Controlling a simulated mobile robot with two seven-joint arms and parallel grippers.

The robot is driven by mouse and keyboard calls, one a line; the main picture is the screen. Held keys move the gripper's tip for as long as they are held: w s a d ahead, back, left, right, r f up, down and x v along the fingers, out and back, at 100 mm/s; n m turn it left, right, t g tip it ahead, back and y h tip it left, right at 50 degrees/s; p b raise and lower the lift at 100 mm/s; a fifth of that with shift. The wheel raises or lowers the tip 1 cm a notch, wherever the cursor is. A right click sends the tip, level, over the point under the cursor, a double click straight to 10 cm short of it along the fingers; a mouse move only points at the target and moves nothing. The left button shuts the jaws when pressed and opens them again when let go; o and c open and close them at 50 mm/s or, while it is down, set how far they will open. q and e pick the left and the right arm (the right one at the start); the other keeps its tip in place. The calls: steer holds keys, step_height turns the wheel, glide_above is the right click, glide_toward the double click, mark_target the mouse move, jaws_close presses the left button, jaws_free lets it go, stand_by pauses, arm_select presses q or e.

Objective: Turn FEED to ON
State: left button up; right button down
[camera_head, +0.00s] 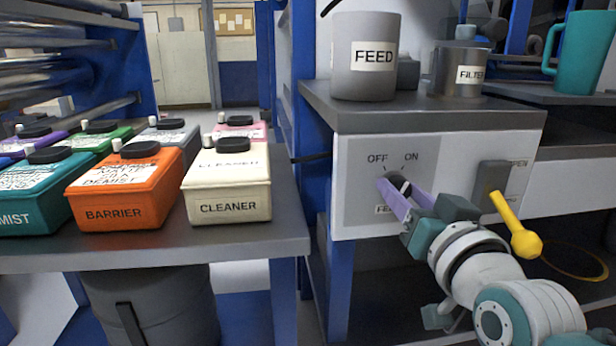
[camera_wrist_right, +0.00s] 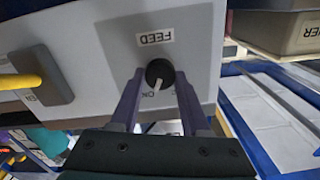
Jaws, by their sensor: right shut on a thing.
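The FEED knob (camera_head: 399,184) is a dark round dial on a white panel (camera_head: 355,215), below OFF and ON marks, with OFF on the left and ON on the right. My right gripper (camera_head: 394,185) is at the knob, its purple fingers on either side and shut on it. In the right wrist view, which looks upside down, the knob (camera_wrist_right: 160,73) sits between the fingertips of the gripper (camera_wrist_right: 160,82). A white pointer line runs from it towards the lettering that appears to read ON. The fingers hide part of the knob in the head view. My left gripper is not in view.
A grey switch box with a yellow lever (camera_head: 515,230) is right of the knob. A FEED canister (camera_head: 364,57) and a FILTER cup (camera_head: 459,71) stand on the shelf above. Several labelled bottles, including CLEANER (camera_head: 228,206), stand on the left table.

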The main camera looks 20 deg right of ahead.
steer(key=shift+m, duration=0.5)
steer(key=shift+c, duration=1.9)
jaws_free()
steer(key=shift+s+a+p, duration=0.1)
steer(key=shift+s+p, duration=0.25)
steer(key=shift+p, duration=0.1)
steer(key=p+v, duration=0.2)
steer(key=v, duration=0.7)
steer(key=shift+p, duration=0.4)
steer(key=shift+s, duration=0.1)
